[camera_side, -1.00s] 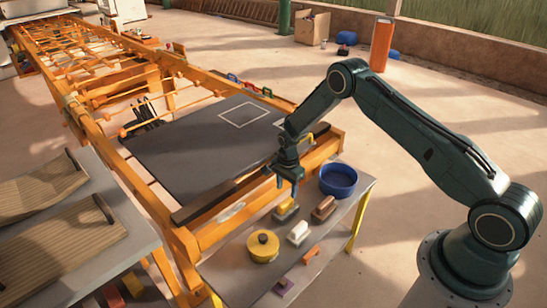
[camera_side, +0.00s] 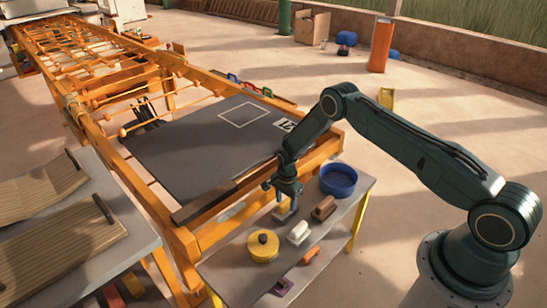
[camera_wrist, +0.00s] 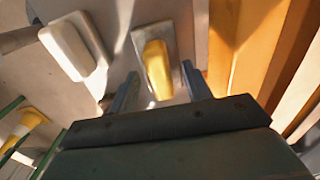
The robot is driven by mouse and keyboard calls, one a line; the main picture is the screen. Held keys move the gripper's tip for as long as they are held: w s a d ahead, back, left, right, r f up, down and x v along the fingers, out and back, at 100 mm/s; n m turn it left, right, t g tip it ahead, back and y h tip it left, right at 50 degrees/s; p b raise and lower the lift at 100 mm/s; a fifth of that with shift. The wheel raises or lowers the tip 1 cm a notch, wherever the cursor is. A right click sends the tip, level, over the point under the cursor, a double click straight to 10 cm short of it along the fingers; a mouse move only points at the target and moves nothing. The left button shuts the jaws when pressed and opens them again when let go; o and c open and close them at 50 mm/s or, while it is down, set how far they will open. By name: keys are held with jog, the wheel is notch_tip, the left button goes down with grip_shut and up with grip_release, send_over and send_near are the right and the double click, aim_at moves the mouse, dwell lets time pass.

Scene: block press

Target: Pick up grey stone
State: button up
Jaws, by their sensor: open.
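A small block with a grey base and a yellow top (camera_side: 283,212) lies on the grey side table (camera_side: 237,283). In the wrist view this block (camera_wrist: 157,68) sits ahead of and between my two fingers. My gripper (camera_side: 283,193) is open just above it, pointing down, and the fingers (camera_wrist: 160,85) do not close on it. A white block on a grey base (camera_side: 298,233) lies beside it, and it also shows in the wrist view (camera_wrist: 68,50). No plain grey stone stands out, so I cannot tell which block the name means.
A brown block (camera_side: 324,208) and a blue bowl (camera_side: 338,181) lie to the right. A yellow lidded pot (camera_side: 262,247), an orange block (camera_side: 310,256) and a purple block (camera_side: 283,287) are nearer. The orange frame (camera_side: 225,232) with a dark board (camera_side: 190,150) stands close behind.

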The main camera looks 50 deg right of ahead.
jog(key=shift+f, duration=0.75)
jog(key=shift+c, duration=0.4)
grip_shut()
